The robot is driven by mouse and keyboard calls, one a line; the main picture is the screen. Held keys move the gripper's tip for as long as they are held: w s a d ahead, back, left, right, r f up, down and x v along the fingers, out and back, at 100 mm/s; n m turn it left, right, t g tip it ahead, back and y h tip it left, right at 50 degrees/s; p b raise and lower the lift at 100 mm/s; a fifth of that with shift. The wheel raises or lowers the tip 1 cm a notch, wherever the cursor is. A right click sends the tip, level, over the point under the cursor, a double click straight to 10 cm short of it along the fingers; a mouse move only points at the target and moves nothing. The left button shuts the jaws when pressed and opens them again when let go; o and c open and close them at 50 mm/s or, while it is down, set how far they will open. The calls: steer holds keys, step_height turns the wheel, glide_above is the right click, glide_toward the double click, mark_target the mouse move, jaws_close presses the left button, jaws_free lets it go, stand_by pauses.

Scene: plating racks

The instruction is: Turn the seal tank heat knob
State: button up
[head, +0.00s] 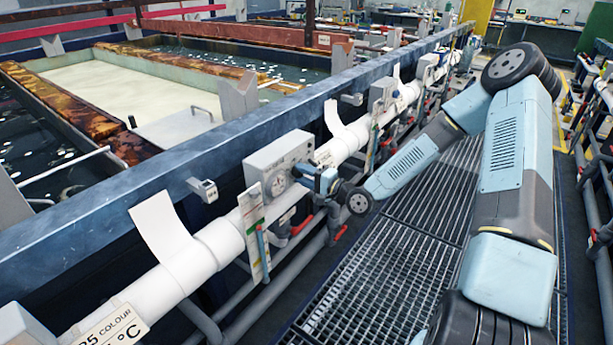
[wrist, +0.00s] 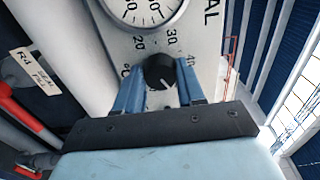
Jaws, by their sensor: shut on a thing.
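The seal tank control box (head: 278,160) is a grey box with a round dial, fixed along the tank rail in the head view. In the wrist view its panel (wrist: 205,52) shows a white dial (wrist: 146,6), printed numbers and part of the lettering "AL". The black heat knob (wrist: 160,70) with a white pointer line sits below the dial. My gripper (wrist: 160,90) has its two blue fingers on either side of the knob, shut on it. In the head view my gripper (head: 312,178) reaches the box's right side, and the knob is hidden there.
A white pipe (head: 215,245) runs along the rail below the box. Red-handled valves (head: 302,225) and thin pipes lie close under my gripper. Open tanks (head: 130,90) lie beyond the blue rail (head: 100,195). A grated walkway (head: 400,250) lies right of the pipes.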

steer(key=shift+d, duration=0.1)
steer(key=o, duration=1)
steer(key=shift+f, duration=0.1)
steer(key=shift+o, duration=0.2)
steer(key=v, duration=1.3)
steer(key=shift+s+d, duration=0.2)
steer(key=shift+d, duration=0.05)
